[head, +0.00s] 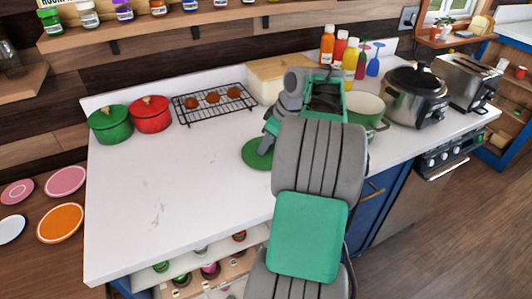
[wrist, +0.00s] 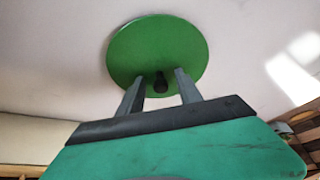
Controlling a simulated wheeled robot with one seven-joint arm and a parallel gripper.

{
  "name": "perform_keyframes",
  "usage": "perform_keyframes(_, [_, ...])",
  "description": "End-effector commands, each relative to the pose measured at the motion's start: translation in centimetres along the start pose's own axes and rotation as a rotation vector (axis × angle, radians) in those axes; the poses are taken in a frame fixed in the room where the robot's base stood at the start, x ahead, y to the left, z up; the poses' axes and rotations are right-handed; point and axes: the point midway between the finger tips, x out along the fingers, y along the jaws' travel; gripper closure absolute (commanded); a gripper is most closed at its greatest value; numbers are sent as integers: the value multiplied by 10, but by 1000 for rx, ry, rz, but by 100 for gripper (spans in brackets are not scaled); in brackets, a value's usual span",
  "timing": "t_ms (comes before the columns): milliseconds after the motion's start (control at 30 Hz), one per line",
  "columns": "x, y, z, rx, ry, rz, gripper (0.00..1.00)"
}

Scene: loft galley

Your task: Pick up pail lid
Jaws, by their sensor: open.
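The pail lid (head: 254,156) is a round green disc lying on the white counter, partly hidden behind my arm in the head view.
An open green pot (head: 368,104) stands right of my arm, beside a slow cooker (head: 415,98) and a toaster (head: 466,82). Green (head: 110,125) and red (head: 151,115) lidded pots and a cooling rack (head: 212,104) are at the back left. The front-left counter (head: 180,200) is clear.

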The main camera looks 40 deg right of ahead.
Motion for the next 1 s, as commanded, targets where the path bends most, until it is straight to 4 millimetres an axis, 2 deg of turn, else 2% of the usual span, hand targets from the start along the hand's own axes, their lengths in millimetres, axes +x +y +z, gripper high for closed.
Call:
perform_keyframes(133, [0, 0, -1, -1, 0, 0, 58])
perform_keyframes(633, [0, 0, -1, -1, 0, 0, 99])
perform_keyframes(1000, [-1, 0, -1, -1, 0, 0, 100])
